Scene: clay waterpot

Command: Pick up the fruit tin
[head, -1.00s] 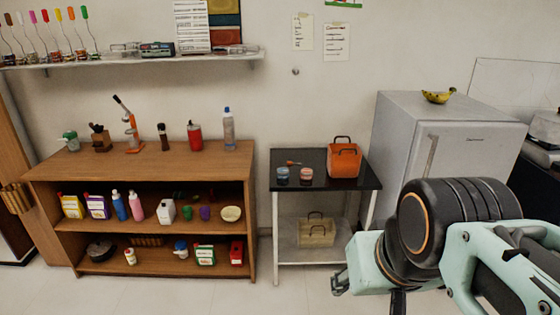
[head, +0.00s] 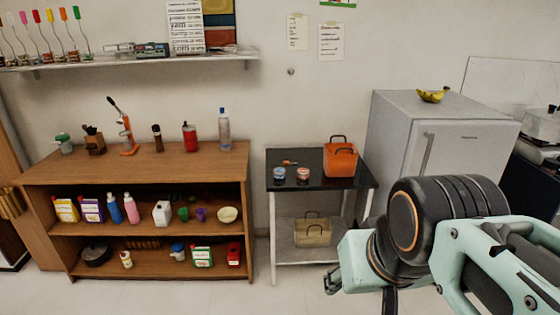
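Two small tins stand side by side on the black-topped side table (head: 330,184): a blue one (head: 279,175) and one with a pale reddish label (head: 303,175). Their labels are too small to read, so I cannot tell which is the fruit tin. My gripper (head: 333,280) is at the lower right of the head view, in front of and below the table's right part in the picture, apart from both tins. It is seen small and partly side-on; whether its fingers are open or shut is unclear. No thing shows held in it.
An orange basket (head: 341,162) stands right of the tins, and a small red-tipped item (head: 290,162) lies behind them. A beige basket (head: 313,233) is on the lower shelf. A wooden shelf unit (head: 130,172) stands left, a fridge (head: 400,125) right. Floor in front is clear.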

